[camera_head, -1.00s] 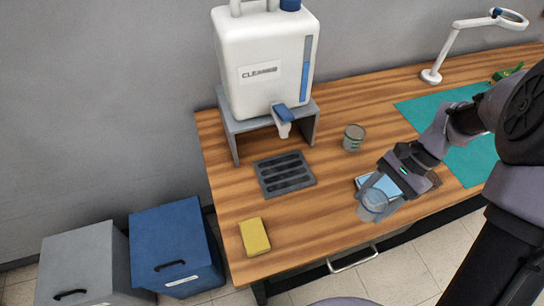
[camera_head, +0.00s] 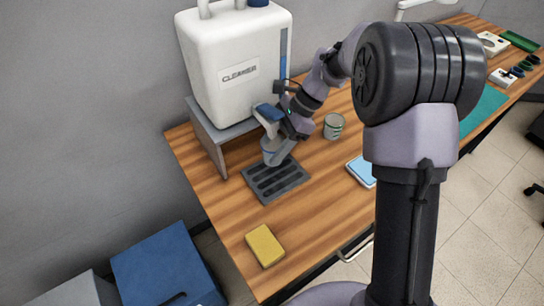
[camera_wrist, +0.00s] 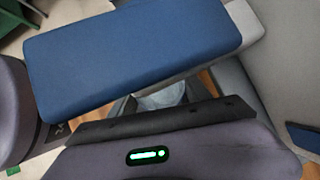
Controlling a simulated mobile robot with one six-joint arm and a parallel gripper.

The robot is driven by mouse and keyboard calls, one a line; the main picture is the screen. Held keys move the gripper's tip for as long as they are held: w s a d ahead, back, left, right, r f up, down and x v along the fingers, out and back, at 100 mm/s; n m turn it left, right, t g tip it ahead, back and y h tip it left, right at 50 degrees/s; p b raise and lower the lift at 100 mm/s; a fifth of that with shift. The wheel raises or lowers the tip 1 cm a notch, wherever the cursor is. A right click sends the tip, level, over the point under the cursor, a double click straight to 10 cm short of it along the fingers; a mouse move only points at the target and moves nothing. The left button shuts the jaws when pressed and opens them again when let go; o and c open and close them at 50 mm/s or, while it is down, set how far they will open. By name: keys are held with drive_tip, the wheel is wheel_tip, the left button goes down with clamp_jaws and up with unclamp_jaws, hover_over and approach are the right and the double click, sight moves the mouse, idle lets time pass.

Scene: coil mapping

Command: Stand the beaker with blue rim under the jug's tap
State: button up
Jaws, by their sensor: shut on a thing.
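The jug (camera_head: 235,70) is a white container labelled CLEANER on a grey stand, with a white tap and blue lever (camera_head: 266,112) at its front. The beaker (camera_head: 272,152) is clear with a bluish tint and is just below the tap. My gripper (camera_head: 284,150) is shut on it from the right. The beaker appears upright over the back of the dark slotted drip tray (camera_head: 286,184); I cannot tell whether it touches the tray. In the wrist view the blue lever (camera_wrist: 130,55) hides most of the beaker (camera_wrist: 163,97); its rim is barely visible.
A second cup with a greenish rim (camera_head: 333,126) stands to the right. A light-blue pad (camera_head: 361,170) and a yellow sponge (camera_head: 264,245) lie nearer the front edge. The grey stand (camera_head: 212,142) is close behind the gripper. The wooden table between tray and sponge is clear.

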drive_tip(key=shift+f+b, duration=1.25)
drive_tip(key=shift+f, duration=1.05)
drive_tip(key=o, duration=1.3)
drive_tip(key=shift+o, duration=0.2)
drive_tip(key=shift+r, duration=0.4)
drive_tip(key=p+v, duration=0.6)
drive_tip(key=v, duration=0.6)
drive_tip(key=shift+r, duration=0.25)
